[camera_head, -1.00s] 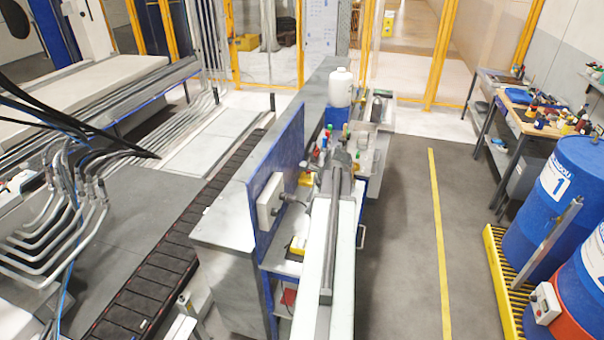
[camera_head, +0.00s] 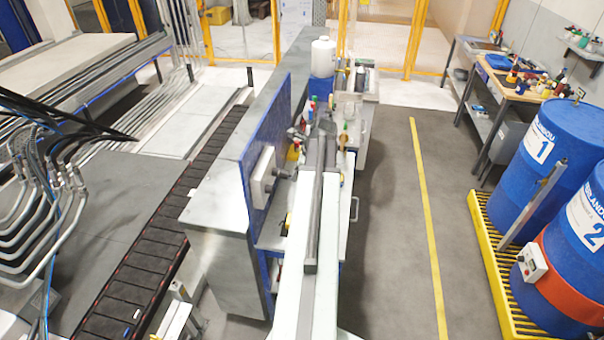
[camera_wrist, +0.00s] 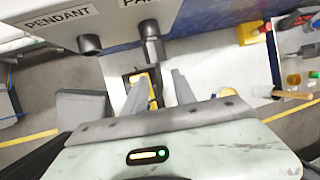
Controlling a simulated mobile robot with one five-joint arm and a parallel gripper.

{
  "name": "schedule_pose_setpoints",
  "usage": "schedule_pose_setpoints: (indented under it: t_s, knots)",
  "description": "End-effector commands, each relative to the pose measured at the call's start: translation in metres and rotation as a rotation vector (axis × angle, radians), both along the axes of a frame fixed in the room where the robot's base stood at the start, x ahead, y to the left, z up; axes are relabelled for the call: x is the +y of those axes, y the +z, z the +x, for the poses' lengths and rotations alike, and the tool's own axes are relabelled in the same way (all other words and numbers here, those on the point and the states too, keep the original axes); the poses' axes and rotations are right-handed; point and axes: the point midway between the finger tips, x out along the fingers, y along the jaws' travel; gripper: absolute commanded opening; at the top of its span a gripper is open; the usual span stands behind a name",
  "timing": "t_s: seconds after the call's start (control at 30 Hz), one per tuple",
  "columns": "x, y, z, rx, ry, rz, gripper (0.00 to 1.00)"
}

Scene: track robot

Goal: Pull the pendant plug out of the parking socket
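A light box (camera_wrist: 95,20) with the label PENDANT and a partly cut-off label starting PA hangs at the top of the wrist view. The dark plug (camera_wrist: 152,46) sticks out under the PA label. A shorter dark round stub (camera_wrist: 90,44) is under PENDANT. In the head view the box (camera_head: 262,176) is on a blue panel, with the plug (camera_head: 283,174) sticking out to the right. My gripper (camera_wrist: 160,76) is open and empty. Its two grey fingers are apart, their tips just below the plug in the wrist view; I cannot tell if they touch it.
The blue panel (camera_head: 235,187) stands on a grey cabinet left of my arm. A bench behind it holds a white jug (camera_head: 322,57) and small bottles. Blue drums (camera_head: 565,150) stand on a yellow pallet (camera_head: 487,232) at right. The floor with the yellow line (camera_head: 428,210) is clear.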

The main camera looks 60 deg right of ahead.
Motion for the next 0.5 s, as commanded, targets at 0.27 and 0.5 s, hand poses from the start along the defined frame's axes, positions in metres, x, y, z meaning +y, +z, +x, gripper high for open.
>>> schedule_pose_setpoints:
  t_s: [0.27, 0.5]
  knots:
    - [-0.0015, -0.0147, 0.0066, 0.0, 0.0, 0.0, 0.33]
    - [-0.0015, -0.0144, 0.0061, 0.0, -0.001, 0.0, 0.0]
